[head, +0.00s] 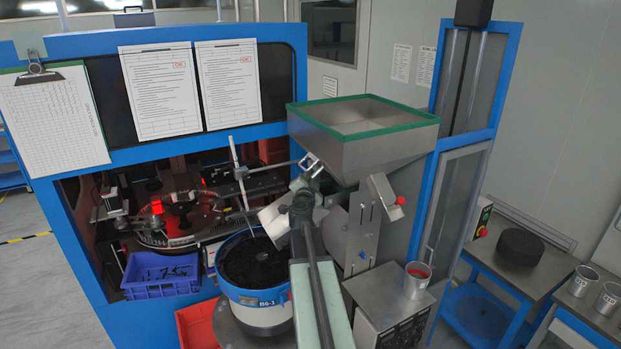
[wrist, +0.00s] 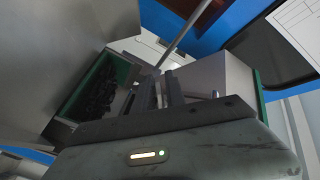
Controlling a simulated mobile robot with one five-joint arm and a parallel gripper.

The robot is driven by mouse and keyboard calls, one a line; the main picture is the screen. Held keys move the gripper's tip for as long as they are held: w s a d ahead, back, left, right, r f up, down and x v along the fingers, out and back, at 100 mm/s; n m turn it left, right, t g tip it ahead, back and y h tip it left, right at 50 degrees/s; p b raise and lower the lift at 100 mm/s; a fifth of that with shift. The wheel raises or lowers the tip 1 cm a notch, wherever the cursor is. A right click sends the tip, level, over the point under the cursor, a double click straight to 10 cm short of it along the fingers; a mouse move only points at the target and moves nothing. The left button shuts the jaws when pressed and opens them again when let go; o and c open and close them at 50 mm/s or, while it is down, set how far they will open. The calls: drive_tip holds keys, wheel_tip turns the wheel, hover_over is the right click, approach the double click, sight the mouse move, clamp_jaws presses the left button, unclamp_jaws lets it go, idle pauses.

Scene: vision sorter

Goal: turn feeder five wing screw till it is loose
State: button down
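The feeder's blue-rimmed bowl (head: 228,283) holds dark parts and bears a small label that I cannot read for sure. Above it is a steel hopper (head: 375,148) with a green rim. A bright metal clamp (head: 311,165) sits on a thin rod beside the hopper; I cannot make out the wing screw for certain. My gripper (head: 302,190) is just below this clamp. In the wrist view my gripper's dark fingers (wrist: 160,92) stand close together near the end of a slanting rod (wrist: 187,32). What lies between them is hidden, and contact is unclear.
A blue bin (head: 160,291) and a red bin (head: 199,324) stand left of the bowl. A red-tipped knob (head: 400,201) sticks out below the hopper. A metal cup (head: 417,280) stands on the control box (head: 378,305). The hopper and cabinet crowd my arm.

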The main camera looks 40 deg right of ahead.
drive_tip(key=g+p, duration=0.3)
drive_tip(key=shift+s+d+f+g, duration=0.15)
drive_tip(key=shift+s+f+g, duration=0.1)
drive_tip(key=shift+f+g, duration=0.05)
drive_tip(key=c, duration=1.6)
unclamp_jaws()
drive_tip(key=shift+s, duration=0.1)
drive_tip(key=p+v, duration=0.1)
drive_tip(key=v, duration=0.6)
drive_tip(key=shift+a+p, duration=0.3)
drive_tip(key=shift+a, duration=0.1)
